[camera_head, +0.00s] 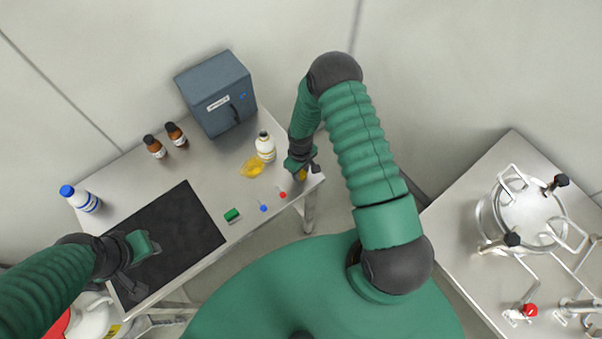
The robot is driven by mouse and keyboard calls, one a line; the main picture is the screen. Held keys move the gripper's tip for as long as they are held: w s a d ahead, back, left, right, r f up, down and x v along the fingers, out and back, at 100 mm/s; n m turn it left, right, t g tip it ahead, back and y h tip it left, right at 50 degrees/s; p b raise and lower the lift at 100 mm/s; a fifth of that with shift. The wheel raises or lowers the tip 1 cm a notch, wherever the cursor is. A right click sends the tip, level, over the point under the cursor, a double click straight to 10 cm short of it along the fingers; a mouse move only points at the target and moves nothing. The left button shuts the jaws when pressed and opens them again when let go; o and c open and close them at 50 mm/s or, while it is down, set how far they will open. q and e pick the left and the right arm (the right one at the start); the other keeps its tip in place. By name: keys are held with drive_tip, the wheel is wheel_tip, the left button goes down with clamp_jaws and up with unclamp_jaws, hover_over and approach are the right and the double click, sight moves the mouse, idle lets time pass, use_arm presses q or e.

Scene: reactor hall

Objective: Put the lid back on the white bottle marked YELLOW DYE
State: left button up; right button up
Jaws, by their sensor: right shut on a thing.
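The white bottle (265,149) stands upright on the left bench, towards its right end. Its label is too small to read, and its top looks dark and narrow. My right gripper (302,171) is just right of the bottle, low near the bench's right end. It is shut on a small yellow thing (301,175), which looks like the lid and is partly hidden by the gripper. The gripper and the bottle are apart. My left gripper (143,262) is over the black mat, far from the bottle; its jaw opening is unclear.
A yellow puddle or patch (251,166) lies left of the bottle. A grey box (216,92) and two brown bottles (155,147) stand behind. A blue-capped bottle (80,198), green block (232,215), and small blue and red items (263,208) are on the bench around the black mat (188,230).

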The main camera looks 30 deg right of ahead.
sight(301, 172)
clamp_jaws()
drive_tip(key=shift+r, duration=0.45)
wheel_tip(301, 172, up, 2)
drive_tip(key=shift+w+d+r+b, duration=0.1)
drive_tip(key=shift+r+b, duration=0.05)
drive_tip(key=shift+b, duration=0.6)
drive_tip(key=s+a+b, duration=0.1)
drive_tip(key=s+a, duration=0.1)
drive_tip(key=a, duration=0.2)
drive_tip(key=s+a+r+b, duration=0.1)
drive_tip(key=s+a, duration=0.2)
drive_tip(key=a, duration=0.2)
drive_tip(key=s+a+b, duration=0.2)
drive_tip(key=a, duration=0.2)
drive_tip(key=shift+s+a+r, duration=0.15)
drive_tip(key=shift+a+r, duration=0.15)
drive_tip(key=shift+a, duration=0.05)
drive_tip(key=shift+s+a+r, duration=0.1)
drive_tip(key=shift+s+a, duration=0.15)
drive_tip(key=shift+a, duration=0.1)
drive_tip(key=shift+d, duration=0.1)
